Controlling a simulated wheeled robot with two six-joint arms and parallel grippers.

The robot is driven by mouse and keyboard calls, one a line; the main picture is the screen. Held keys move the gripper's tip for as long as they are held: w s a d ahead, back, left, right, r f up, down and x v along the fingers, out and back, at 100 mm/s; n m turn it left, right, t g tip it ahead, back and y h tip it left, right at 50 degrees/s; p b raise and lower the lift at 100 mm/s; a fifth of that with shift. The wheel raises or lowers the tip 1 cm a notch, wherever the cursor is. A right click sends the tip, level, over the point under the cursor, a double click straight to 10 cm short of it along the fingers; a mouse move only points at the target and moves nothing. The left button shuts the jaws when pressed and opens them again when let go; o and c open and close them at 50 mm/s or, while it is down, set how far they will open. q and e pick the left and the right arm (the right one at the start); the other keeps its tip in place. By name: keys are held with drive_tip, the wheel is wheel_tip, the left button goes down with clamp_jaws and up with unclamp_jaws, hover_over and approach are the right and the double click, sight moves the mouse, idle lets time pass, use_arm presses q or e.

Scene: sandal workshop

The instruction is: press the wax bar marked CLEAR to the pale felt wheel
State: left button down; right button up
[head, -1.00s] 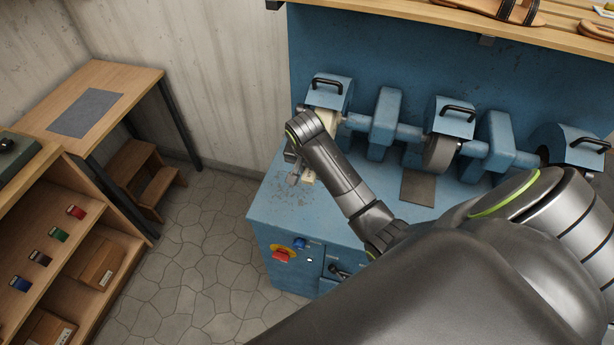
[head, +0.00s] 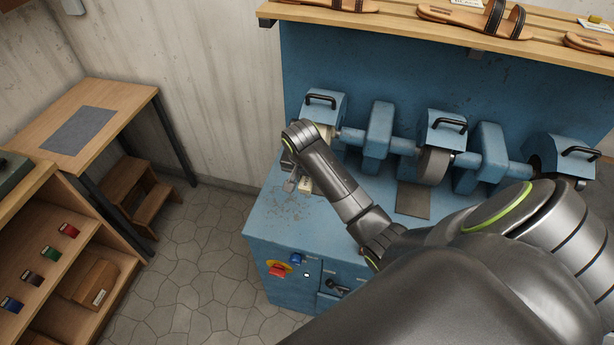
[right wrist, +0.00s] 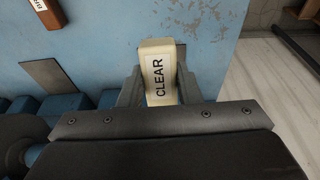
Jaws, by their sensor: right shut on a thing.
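The pale felt wheel (head: 327,131) sits under the left guard of the blue machine in the head view. My right wrist hides most of it. My right gripper (head: 291,181) is low in front of that wheel, over the left end of the blue bench. In the right wrist view my right gripper (right wrist: 161,88) is shut on the cream wax bar marked CLEAR (right wrist: 158,70), whose lettered face shows. A small cream piece beside the fingers in the head view looks like this bar. Whether the bar touches the wheel cannot be seen. My left gripper is out of view.
A darker wheel (head: 433,166) sits under the middle guard, with a grey plate (head: 413,200) below it. A red switch (head: 278,270) is on the machine front. A brown labelled bar (right wrist: 45,12) shows in the wrist view. A shelf of sandals (head: 440,22) overhangs the back.

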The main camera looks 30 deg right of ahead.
drive_tip(key=shift+w+d+r, duration=0.2)
drive_tip(key=shift+w+d, duration=0.25)
drive_tip(key=shift+d, duration=0.05)
idle(0.9)
drive_tip(key=shift+s+a, duration=0.1)
idle(1.2)
drive_tip(key=shift+s+a+f, duration=0.35)
drive_tip(key=shift+s+a, duration=0.2)
drive_tip(key=shift+a, duration=0.15)
drive_tip(key=s+a, duration=0.1)
drive_tip(key=a, duration=0.1)
drive_tip(key=s+a+f, duration=0.1)
drive_tip(key=s, duration=0.1)
drive_tip(key=shift+s+a, duration=0.15)
drive_tip(key=shift+a, duration=0.2)
drive_tip(key=shift+f, duration=0.1)
